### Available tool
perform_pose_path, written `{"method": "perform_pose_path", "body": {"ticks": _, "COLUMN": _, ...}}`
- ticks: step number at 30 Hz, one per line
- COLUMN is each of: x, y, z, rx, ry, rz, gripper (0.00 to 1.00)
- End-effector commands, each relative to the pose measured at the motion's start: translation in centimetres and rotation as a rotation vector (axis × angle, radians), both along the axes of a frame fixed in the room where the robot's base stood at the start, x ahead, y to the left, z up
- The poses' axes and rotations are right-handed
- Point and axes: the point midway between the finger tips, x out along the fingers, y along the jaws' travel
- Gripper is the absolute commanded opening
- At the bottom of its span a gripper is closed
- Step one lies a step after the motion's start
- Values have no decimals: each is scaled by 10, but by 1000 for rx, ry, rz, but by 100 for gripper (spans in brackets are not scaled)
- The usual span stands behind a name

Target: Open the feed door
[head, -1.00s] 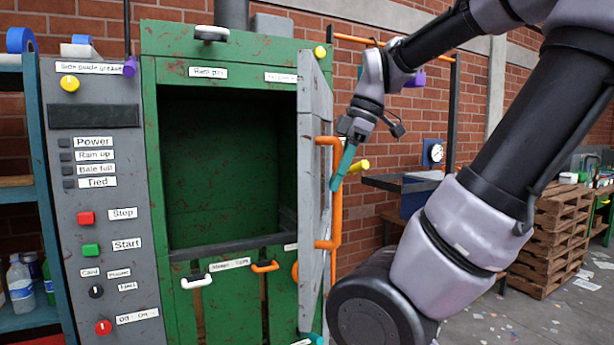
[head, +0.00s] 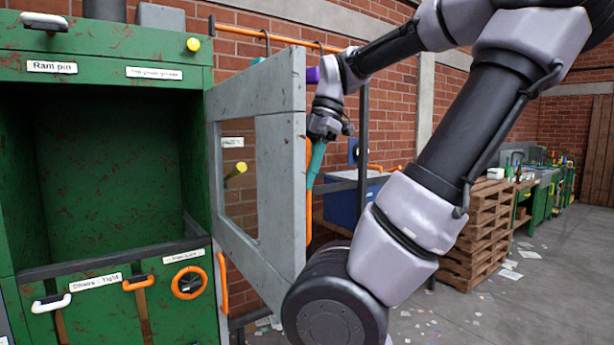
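The feed door (head: 281,140) is a grey metal frame with a window opening, on the right side of the green baler (head: 105,240). It stands swung out, its inner face towards me, and the dark chamber behind the doorway is exposed. Its orange handle (head: 308,196) is on the outer side, mostly hidden behind the door's free edge. My gripper (head: 312,181) is beyond that edge, its teal fingers pointing down at the handle. The fingers overlap in this view, so I cannot tell whether they are open, shut or touching the handle.
White (head: 51,303) and orange (head: 138,283) handles and an orange ring (head: 189,283) are on the baler's lower front. A blue bin (head: 352,200) and stacked pallets (head: 477,235) stand behind my arm. The floor at the right is mostly clear.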

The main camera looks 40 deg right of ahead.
Motion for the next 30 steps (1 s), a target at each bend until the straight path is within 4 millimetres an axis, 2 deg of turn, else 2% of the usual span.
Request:
{"method": "perform_pose_path", "body": {"ticks": 15, "x": 2, "y": 0, "z": 0, "rx": 0, "ry": 0, "rz": -3, "gripper": 0}}
{"method": "perform_pose_path", "body": {"ticks": 16, "x": 2, "y": 0, "z": 0, "rx": 0, "ry": 0, "rz": -3, "gripper": 29}}
{"method": "perform_pose_path", "body": {"ticks": 18, "x": 2, "y": 0, "z": 0, "rx": 0, "ry": 0, "rz": -3, "gripper": 55}}
{"method": "perform_pose_path", "body": {"ticks": 30, "x": 2, "y": -2, "z": 5, "rx": -1, "ry": 0, "rz": -2, "gripper": 55}}
